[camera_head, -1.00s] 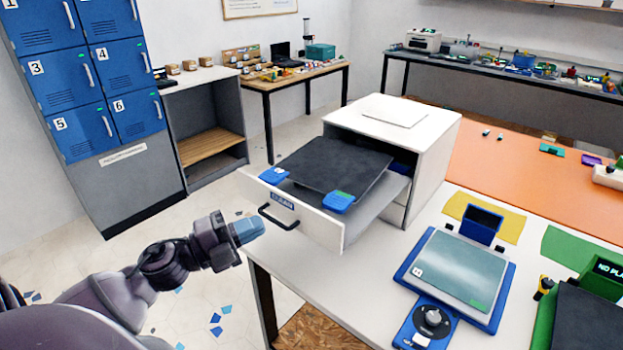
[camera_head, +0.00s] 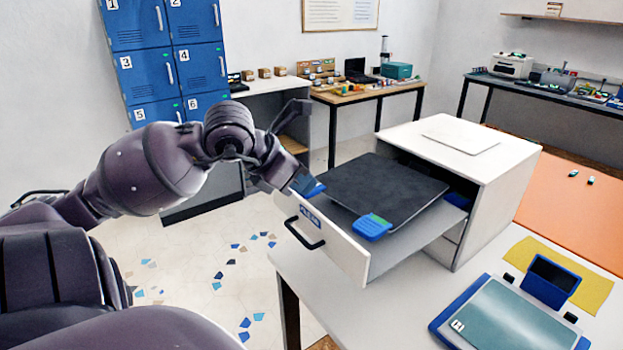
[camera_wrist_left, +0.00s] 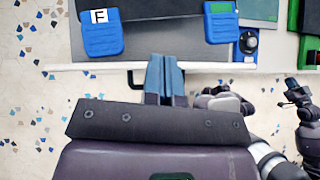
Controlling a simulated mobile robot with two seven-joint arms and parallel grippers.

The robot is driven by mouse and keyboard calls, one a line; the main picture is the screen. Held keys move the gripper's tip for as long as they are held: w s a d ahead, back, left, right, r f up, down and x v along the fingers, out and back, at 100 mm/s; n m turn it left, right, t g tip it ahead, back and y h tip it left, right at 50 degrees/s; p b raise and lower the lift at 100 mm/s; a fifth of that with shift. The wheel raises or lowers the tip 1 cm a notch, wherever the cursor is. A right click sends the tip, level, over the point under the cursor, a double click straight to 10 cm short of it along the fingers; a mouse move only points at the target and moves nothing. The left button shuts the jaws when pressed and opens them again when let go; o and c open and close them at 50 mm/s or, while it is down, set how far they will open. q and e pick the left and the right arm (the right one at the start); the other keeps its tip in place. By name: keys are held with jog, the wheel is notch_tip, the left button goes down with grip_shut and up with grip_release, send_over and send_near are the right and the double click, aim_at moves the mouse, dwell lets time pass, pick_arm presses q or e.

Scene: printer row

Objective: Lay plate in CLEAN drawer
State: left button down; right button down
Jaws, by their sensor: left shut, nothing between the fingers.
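The dark plate (camera_head: 385,190) lies flat in the pulled-out drawer (camera_head: 335,243) of a white cabinet. One blue tab (camera_head: 372,227) shows at its near corner; the left tab is mostly hidden behind my gripper. Both blue tabs (camera_wrist_left: 102,35) show in the left wrist view. The drawer's blue label is too small to read surely. My left gripper (camera_head: 306,184) is shut and empty, above the drawer front's left part. In the left wrist view its blue fingers (camera_wrist_left: 165,75) are together over the drawer front and handle. A dark part at that view's right may be my right gripper (camera_wrist_left: 297,92).
The white cabinet (camera_head: 470,150) stands on a white table, with a flat pale sheet on top. A blue-framed device (camera_head: 510,325) is on the table at front right. Blue lockers (camera_head: 150,60) and a wooden bench (camera_head: 365,95) stand behind. Patterned floor left of the table is free.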

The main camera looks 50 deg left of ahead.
pick_arm(q)
jog(key=b+x, duration=0.1)
jog(key=x, duration=0.7)
jog(key=shift+b, duration=0.4)
jog(key=shift+f, duration=0.1)
jog(key=shift+w, duration=0.15)
